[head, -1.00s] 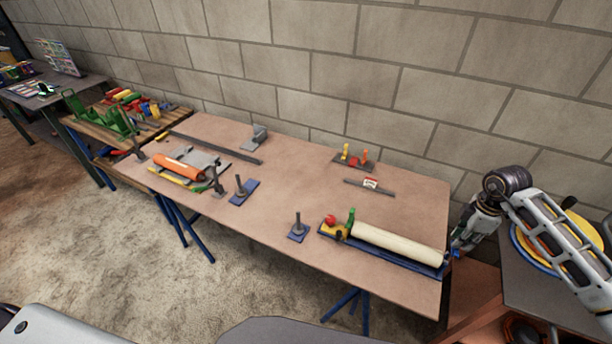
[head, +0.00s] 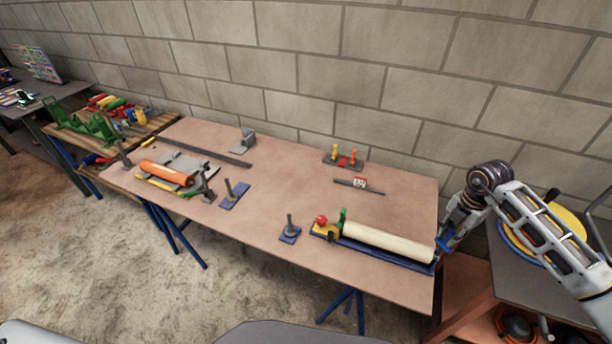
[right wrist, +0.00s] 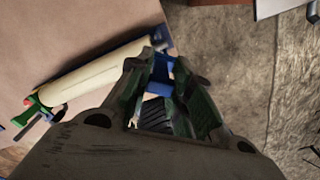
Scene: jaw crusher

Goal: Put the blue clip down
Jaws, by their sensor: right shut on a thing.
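My right gripper (head: 446,240) is at the right end of the brown table (head: 290,190), beside the end of the blue tray with the cream roller. In the right wrist view its fingers (right wrist: 165,75) are shut on the blue clip (right wrist: 163,72), which shows between the fingertips, partly hidden by them. In that view the clip is near the table's edge, with floor beyond it. The clip is small in the head view (head: 441,246), close to the tray's end; I cannot tell whether it touches anything. My left gripper is not in view.
The cream roller (head: 375,241) lies on its blue tray (head: 400,262) along the table's right front. A blue-based post (head: 290,232) stands left of it. A small rack (head: 343,160) and a grey bar (head: 345,183) lie behind. Bare table is open in the middle.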

